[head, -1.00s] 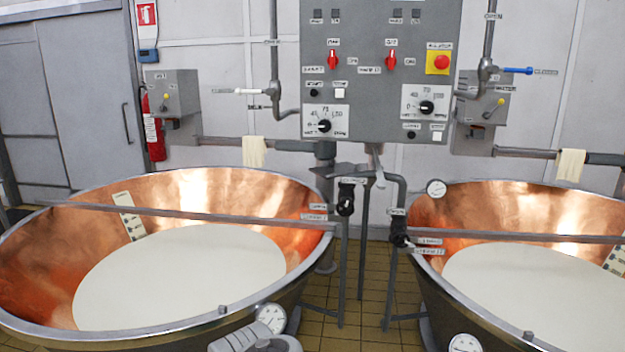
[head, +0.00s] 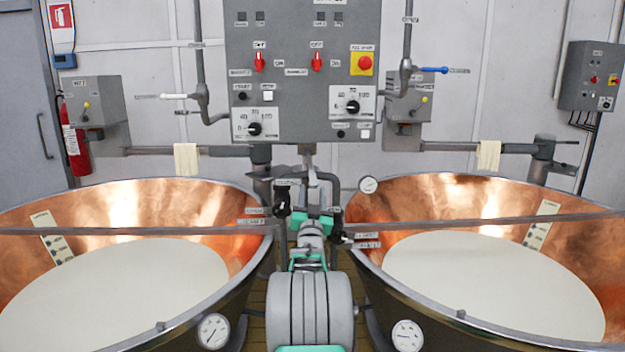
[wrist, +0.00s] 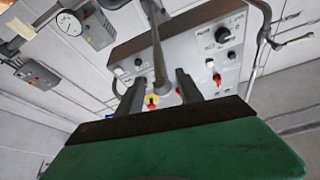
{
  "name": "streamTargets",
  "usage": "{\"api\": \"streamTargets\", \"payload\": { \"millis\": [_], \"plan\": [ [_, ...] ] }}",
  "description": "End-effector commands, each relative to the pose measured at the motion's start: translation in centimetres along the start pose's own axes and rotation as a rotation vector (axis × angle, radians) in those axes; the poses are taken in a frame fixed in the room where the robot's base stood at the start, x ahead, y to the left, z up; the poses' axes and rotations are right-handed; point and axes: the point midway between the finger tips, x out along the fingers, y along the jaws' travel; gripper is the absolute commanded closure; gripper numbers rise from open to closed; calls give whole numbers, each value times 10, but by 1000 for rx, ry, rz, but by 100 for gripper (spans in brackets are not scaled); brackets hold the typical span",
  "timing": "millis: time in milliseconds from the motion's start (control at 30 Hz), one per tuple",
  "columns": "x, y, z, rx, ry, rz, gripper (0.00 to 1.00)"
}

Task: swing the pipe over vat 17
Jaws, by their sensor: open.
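Two copper vats with pale liquid stand side by side, a left vat (head: 130,205) and a right vat (head: 440,200); their number labels are too small to read, so I cannot tell which is vat 17. The grey bent pipe (head: 328,178) is between them, below the control panel, with its lower end near the right vat's rim. My gripper (head: 313,212) is in front of the pipe, partly hiding it. In the wrist view, my gripper (wrist: 158,88) has its two dark fingers apart, with a grey tube (wrist: 156,50) seen between them; contact is unclear.
The grey control panel (head: 303,75) hangs on the wall above the gap. A flat bar (head: 450,225) crosses the right vat and another (head: 120,231) crosses the left. Dial gauges (head: 213,331) sit on the vat fronts. The gap between vats is narrow.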

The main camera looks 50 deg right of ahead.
Motion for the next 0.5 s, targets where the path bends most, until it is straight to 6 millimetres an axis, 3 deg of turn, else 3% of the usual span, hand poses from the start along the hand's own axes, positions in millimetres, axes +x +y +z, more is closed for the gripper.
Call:
{"api": "streamTargets", "payload": {
  "millis": [300, 500],
  "plan": [
    [52, -1, -2, -1, -4, 0, 57],
    [74, -1, 0, -1, -4, 0, 57]
  ]
}}
